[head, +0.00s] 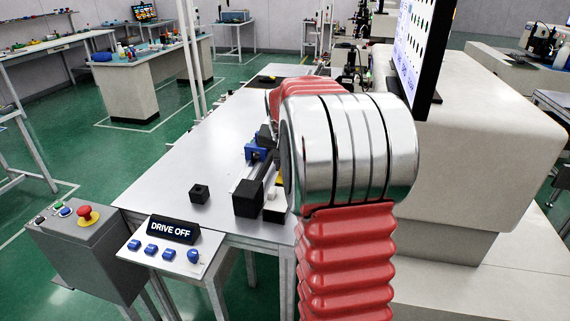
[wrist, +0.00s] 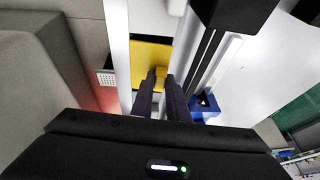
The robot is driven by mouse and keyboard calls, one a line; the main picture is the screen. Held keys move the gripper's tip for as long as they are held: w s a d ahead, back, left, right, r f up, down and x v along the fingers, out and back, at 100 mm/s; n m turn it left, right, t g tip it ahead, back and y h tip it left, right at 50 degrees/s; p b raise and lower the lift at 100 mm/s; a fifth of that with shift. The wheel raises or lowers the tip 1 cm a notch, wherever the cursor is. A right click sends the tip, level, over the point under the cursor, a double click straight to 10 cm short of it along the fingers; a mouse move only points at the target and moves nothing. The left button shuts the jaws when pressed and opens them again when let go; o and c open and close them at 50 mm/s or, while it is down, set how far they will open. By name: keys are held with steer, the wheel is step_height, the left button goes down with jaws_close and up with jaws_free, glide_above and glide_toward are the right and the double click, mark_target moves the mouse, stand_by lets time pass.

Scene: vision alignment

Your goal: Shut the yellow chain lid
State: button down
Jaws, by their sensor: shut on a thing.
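The yellow chain lid (wrist: 148,55) shows in the wrist view as a flat yellow plate between pale rails, with a small raised yellow handle at its near edge. My gripper (wrist: 160,76) has its two dark fingers closed on that handle. The fingers and handle hide part of the lid's near side. In the head view my red and silver arm hides the gripper and most of the lid. Only a small yellow patch shows beside the arm, and I cannot tell if it is the lid.
A dark rail with a black block (head: 247,198) and a blue clamp-like part (head: 256,152) lie left of my arm on the pale table (head: 190,150). A small black cube (head: 199,193) stands apart. A monitor (head: 420,45) rises at right. The table's left side is mostly clear.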

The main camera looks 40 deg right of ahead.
steer(key=shift+w+a+f+g+h, duration=0.3)
steer(key=shift+g+h, duration=0.1)
steer(key=shift+g, duration=0.1)
steer(key=c, duration=1.7)
jaws_free()
steer(key=shift+s+d, duration=0.1)
steer(key=shift+r, duration=0.15)
steer(key=v, duration=1.3)
steer(key=shift+s+r, duration=0.15)
steer(key=shift+r, duration=0.1)
steer(key=shift+n, duration=0.3)
